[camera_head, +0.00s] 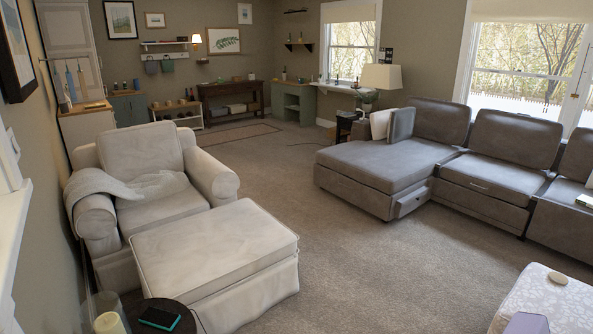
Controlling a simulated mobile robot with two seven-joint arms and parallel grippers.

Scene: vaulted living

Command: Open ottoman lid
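A cream upholstered ottoman (215,245) stands on the carpet in front of a matching armchair (150,170), at the lower left of the head view. Its padded lid (210,240) lies flat and closed on the skirted base (262,297). A piped seam runs around the lid's edge. Neither of my grippers is in the head view, so their state and distance from the ottoman do not show.
A round dark side table (178,306) with a teal-edged item and a candle (109,323) stands close to the ottoman's near left side. A pale patterned piece (545,295) is at lower right. Open carpet (370,270) lies between it and the ottoman. A grey sectional (390,165) stands behind.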

